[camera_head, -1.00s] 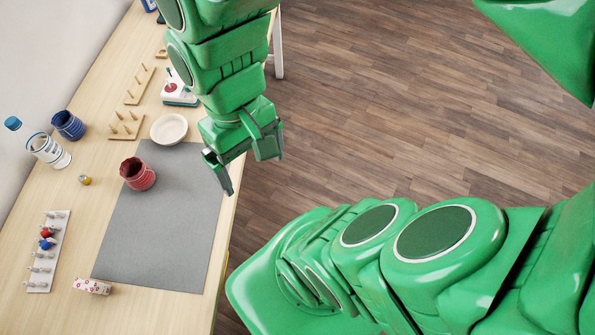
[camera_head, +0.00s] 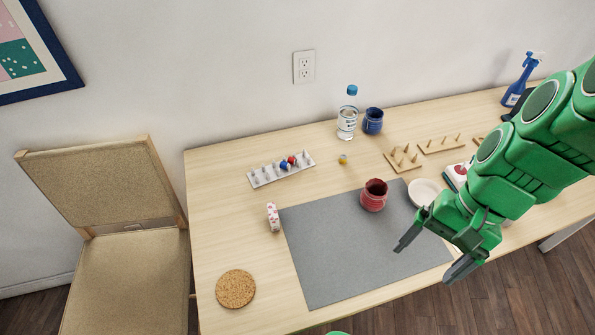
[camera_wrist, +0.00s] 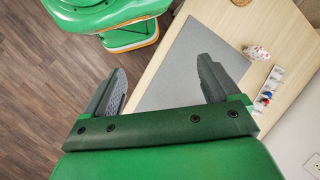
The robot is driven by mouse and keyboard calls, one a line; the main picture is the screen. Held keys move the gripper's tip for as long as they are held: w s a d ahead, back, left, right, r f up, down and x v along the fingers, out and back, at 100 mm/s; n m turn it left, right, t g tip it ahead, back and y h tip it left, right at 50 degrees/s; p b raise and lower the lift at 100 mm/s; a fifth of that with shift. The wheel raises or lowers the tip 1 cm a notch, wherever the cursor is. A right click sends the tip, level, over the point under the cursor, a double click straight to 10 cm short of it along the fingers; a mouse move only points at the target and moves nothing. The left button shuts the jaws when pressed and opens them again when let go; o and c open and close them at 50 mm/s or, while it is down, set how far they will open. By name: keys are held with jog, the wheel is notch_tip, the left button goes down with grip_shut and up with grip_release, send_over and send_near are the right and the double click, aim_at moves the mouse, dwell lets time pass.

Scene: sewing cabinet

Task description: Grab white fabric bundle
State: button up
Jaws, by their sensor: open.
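The white fabric bundle (camera_head: 273,217), small with a red pattern, lies on the wooden table just left of the grey mat (camera_head: 335,265) in the head view. It also shows in the wrist view (camera_wrist: 257,52), beyond the mat and right of the fingers. My gripper (camera_head: 428,262) is open and empty, above the front right part of the mat, well to the right of the bundle. In the wrist view my gripper's two fingers (camera_wrist: 161,72) stand apart with only mat, table and floor behind them.
A red cup (camera_head: 374,196) stands on the mat's back part, near a white bowl (camera_head: 424,191). A spool rack (camera_head: 281,170) lies behind the bundle, and a cork coaster (camera_head: 235,289) lies front left. A chair (camera_head: 125,280) stands at the table's left. The mat's left half is clear.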

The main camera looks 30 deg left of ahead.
jog(key=w+a+f+m+g+y, duration=0.1)
jog(key=w+a+f, duration=0.15)
jog(key=a, duration=0.25)
jog(key=w+a+f+m+g+y, duration=0.1)
jog(key=w+a+f+g+y, duration=0.15)
jog(key=a, duration=0.35)
jog(key=m+g+y, duration=0.2)
jog(key=m+y, duration=0.1)
jog(key=m, duration=0.1)
send_near(273, 216)
notch_tip(273, 216, up, 3)
jog(key=s+d, duration=0.1)
jog(key=d, duration=0.2)
jog(key=a+f, duration=0.1)
jog(key=f, duration=0.1)
jog(key=a+f+m, duration=0.1)
jog(key=a+f, duration=0.1)
jog(key=w+a+f+m+y, duration=0.1)
jog(key=f, duration=0.1)
jog(key=shift+a+f, duration=0.15)
jog(key=shift+f, duration=0.15)
jog(key=shift+a+f+m, duration=0.3)
jog(key=shift+f+m, duration=0.2)
jog(key=shift+f, duration=0.05)
jog(key=shift+x, duration=1.2)
jog(key=shift+r+x, duration=0.2)
jog(key=shift+x, duration=2.5)
jog(key=shift+a, duration=0.1)
jog(key=c, duration=1)
